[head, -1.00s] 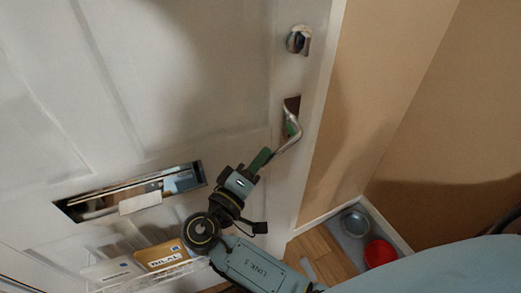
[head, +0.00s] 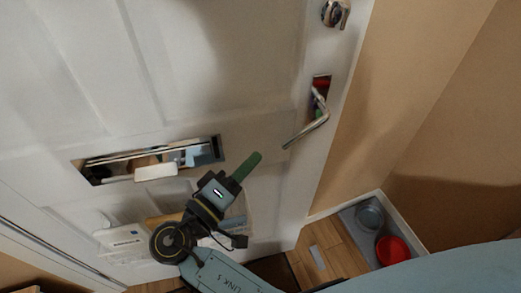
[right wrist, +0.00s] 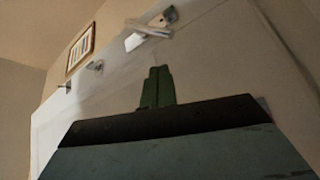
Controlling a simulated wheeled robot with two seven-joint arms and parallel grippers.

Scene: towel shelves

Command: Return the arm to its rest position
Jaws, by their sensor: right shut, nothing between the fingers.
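My right gripper (head: 246,166) has green fingers and stands in front of the white door, below and left of the lever handle (head: 310,131). A gap shows between its fingertips and the handle. In the right wrist view its green fingers (right wrist: 157,86) are together with nothing between them. My right arm comes up from the bottom of the head view. My left gripper shows in neither view.
The white door (head: 230,60) fills the left and middle, with a mail slot (head: 103,177) and a round lock knob (head: 332,13). A red bowl (head: 392,250) and a grey bowl (head: 369,217) stand on a floor tray at right. A tan wall (head: 430,90) lies beyond.

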